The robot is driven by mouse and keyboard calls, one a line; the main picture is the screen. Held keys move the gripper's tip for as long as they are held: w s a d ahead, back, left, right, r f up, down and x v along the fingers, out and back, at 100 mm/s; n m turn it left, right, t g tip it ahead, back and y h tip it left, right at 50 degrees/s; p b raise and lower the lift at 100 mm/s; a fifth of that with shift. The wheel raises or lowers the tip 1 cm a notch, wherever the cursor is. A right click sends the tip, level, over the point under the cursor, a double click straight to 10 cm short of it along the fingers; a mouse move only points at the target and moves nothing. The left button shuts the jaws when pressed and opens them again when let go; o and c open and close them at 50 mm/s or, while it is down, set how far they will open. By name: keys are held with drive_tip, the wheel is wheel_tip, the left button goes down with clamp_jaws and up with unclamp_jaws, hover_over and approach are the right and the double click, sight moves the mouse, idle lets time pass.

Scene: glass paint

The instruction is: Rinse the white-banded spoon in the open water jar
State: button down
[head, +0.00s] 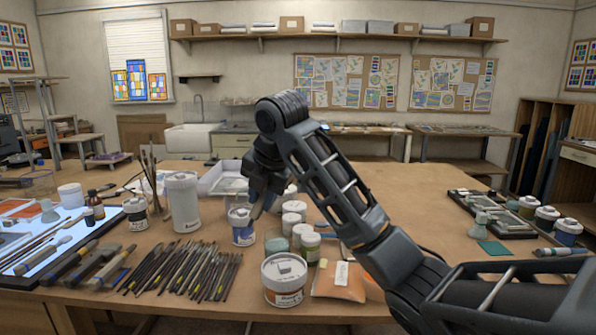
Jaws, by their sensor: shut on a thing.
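My gripper (259,196) points down over the left middle of the table. It is shut on a thin, tan, stick-like thing (256,211), probably the spoon; no white band can be made out at this size. Its lower end is close to a white, blue-labelled jar (242,233) just below and left of the gripper. I cannot tell whether the end is inside that jar, behind it or beside it, nor whether the jar is open. A clear greenish glass jar (276,246) stands just right of it; whether it holds water is unclear.
A tall white canister (184,205) stands left of the gripper. Many brushes (190,270) lie in front. White-lidded jars (295,207) crowd the right side, with a large tub (284,283) near the front edge. The table's right middle (420,215) is clear.

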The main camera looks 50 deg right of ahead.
drive_tip(key=s+d+r+n+t, duration=0.3)
drive_tip(key=d+r+n, duration=0.15)
drive_tip(key=d, duration=0.35)
drive_tip(key=f+b, duration=0.2)
drive_tip(key=f, duration=0.1)
drive_tip(key=a+f+b, duration=0.1)
drive_tip(key=f+b, duration=0.1)
drive_tip(key=f, duration=0.1)
drive_tip(key=a+f+b, duration=0.1)
drive_tip(key=f+b, duration=0.2)
drive_tip(key=shift+w+f, duration=0.15)
drive_tip(key=shift+w, duration=0.15)
drive_tip(key=shift+a, duration=0.1)
drive_tip(key=shift+s, duration=0.1)
idle(0.7)
drive_tip(key=shift+s+a, duration=0.1)
drive_tip(key=shift+s, duration=0.1)
idle(0.9)
drive_tip(key=shift+w, duration=0.15)
